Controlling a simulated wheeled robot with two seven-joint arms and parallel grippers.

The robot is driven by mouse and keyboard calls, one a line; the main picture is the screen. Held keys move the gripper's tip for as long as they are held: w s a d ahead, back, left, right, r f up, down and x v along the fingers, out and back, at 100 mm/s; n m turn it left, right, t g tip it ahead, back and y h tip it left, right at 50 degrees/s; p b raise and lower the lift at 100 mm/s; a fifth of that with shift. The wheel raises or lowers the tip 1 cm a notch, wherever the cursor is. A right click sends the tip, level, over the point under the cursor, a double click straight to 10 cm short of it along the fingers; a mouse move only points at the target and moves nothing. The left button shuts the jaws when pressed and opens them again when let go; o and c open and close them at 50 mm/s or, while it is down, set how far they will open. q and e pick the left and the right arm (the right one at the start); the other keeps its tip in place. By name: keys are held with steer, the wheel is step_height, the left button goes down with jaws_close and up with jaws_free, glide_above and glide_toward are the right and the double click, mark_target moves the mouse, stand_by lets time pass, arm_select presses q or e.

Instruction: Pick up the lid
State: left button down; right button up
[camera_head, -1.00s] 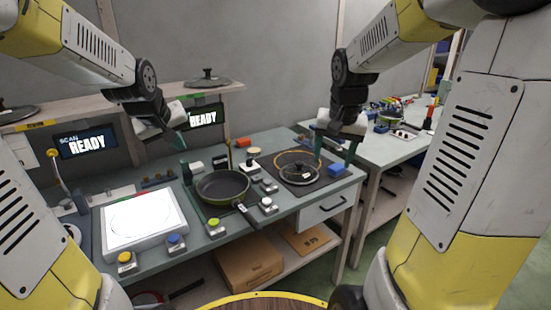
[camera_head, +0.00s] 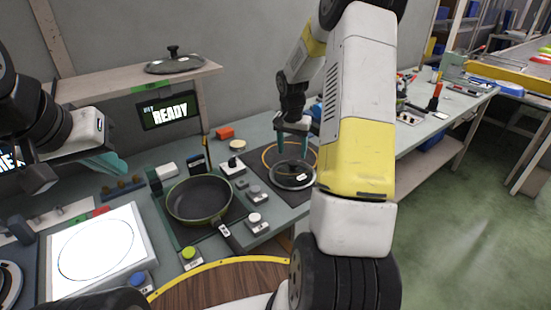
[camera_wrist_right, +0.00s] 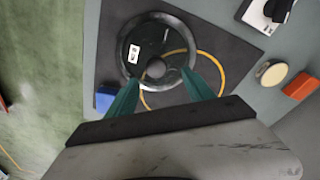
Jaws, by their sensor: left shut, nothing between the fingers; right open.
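A round glass lid (camera_head: 292,174) with a dark rim and a knob lies on a dark mat (camera_head: 268,181) at the right of the workbench. It also shows in the right wrist view (camera_wrist_right: 158,50), with its dark knob in the middle and a white label. My right gripper (camera_head: 291,150) is above the lid. Its two green fingers (camera_wrist_right: 163,88) are open, apart on either side of the knob in the wrist view, with nothing held. My left gripper (camera_head: 122,166) is shut and empty, over the left part of the bench, away from the lid.
A black frying pan (camera_head: 200,200) sits left of the mat, with small button boxes between. Another lid (camera_head: 174,62) rests on the shelf (camera_head: 130,85). A white lit panel (camera_head: 97,248) lies at front left. An orange block (camera_wrist_right: 299,86) is near the mat.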

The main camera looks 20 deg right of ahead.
mark_target(293, 162)
steer(key=f, duration=0.6)
steer(key=shift+s+d, duration=0.1)
steer(key=shift+d, duration=0.15)
jaws_close()
